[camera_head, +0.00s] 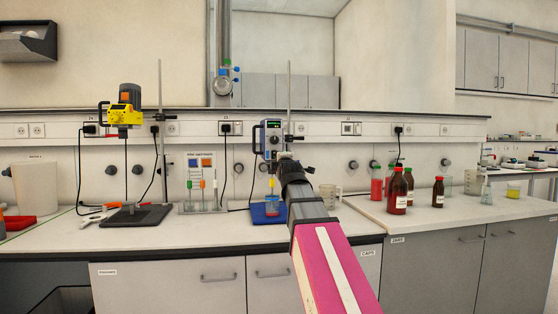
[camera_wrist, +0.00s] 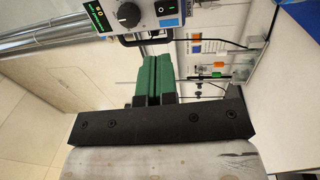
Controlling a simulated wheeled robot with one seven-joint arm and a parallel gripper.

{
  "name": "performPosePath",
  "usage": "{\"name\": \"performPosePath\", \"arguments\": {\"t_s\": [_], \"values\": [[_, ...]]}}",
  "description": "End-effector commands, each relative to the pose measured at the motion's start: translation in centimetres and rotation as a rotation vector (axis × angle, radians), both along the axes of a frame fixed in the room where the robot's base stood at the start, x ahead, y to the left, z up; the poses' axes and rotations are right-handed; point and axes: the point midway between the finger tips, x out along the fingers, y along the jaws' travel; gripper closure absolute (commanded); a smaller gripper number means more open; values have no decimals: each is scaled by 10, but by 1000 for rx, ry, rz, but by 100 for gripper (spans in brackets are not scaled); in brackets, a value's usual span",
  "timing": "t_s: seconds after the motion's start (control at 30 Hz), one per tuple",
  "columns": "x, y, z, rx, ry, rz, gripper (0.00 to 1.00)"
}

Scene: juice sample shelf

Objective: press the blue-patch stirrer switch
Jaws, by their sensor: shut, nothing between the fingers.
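A white board (camera_head: 203,162) on the bench carries a blue patch (camera_head: 193,162) and an orange patch (camera_head: 207,162) under unreadable lettering. A grey-blue stirrer (camera_head: 271,138) hangs on a stand to its right. Its face shows in the wrist view (camera_wrist: 148,12), with a round black knob, a lit green display and a dark rocker switch (camera_wrist: 167,7). My gripper (camera_head: 283,158) is in front of and just below the stirrer. In the wrist view its green fingers (camera_wrist: 152,62) are together and empty, apart from the stirrer face. I cannot tell which switch the blue patch marks.
A yellow stirrer (camera_head: 124,113) is on another stand at the left. A beaker (camera_head: 271,204) stands on a blue plate below the near stirrer. Brown bottles (camera_head: 398,190) and glassware stand on the right bench.

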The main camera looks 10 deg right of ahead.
Motion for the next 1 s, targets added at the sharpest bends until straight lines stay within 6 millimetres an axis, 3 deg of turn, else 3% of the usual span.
{"name": "performPosePath", "arguments": {"t_s": [0.7, 1.0], "values": [[120, 0, 15, 1, 0, -1, 100], [131, 0, 16, 1, -1, -1, 100]]}}
